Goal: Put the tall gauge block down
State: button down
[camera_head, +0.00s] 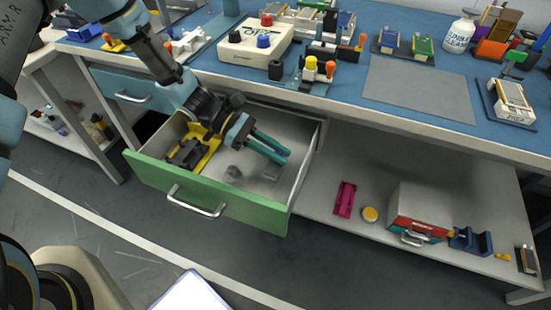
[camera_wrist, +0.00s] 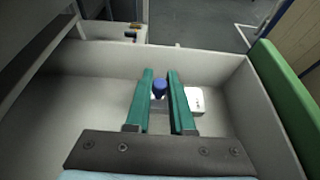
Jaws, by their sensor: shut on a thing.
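My gripper (camera_head: 287,156) reaches down into the open green-fronted drawer (camera_head: 222,207). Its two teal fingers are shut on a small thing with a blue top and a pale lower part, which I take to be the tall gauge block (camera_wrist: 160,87). It shows between the fingers (camera_wrist: 160,78) in the wrist view. In the head view the fingers hide it. I cannot tell whether it touches the drawer floor. A pale flat block (camera_wrist: 195,99) lies beside the fingers, towards the drawer front.
A yellow and black piece (camera_head: 192,150) fills the drawer's left part, and a grey lump (camera_head: 233,172) lies mid-floor. Drawer walls surround the gripper. The blue worktop (camera_head: 345,75) above holds a control box (camera_head: 256,40) and a bare grey mat (camera_head: 418,90).

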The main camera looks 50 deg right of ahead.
jog(key=shift+f, duration=1.65)
jog(key=shift+f, duration=0.15)
jog(key=c, duration=0.8)
grip_release()
jog(key=b+v, duration=0.1)
jog(key=v, duration=1)
jog(key=shift+w+a+r, duration=0.2)
jog(key=shift+w+r, duration=0.15)
jog(key=shift+w, duration=0.05)
jog(key=shift+a, duration=0.1)
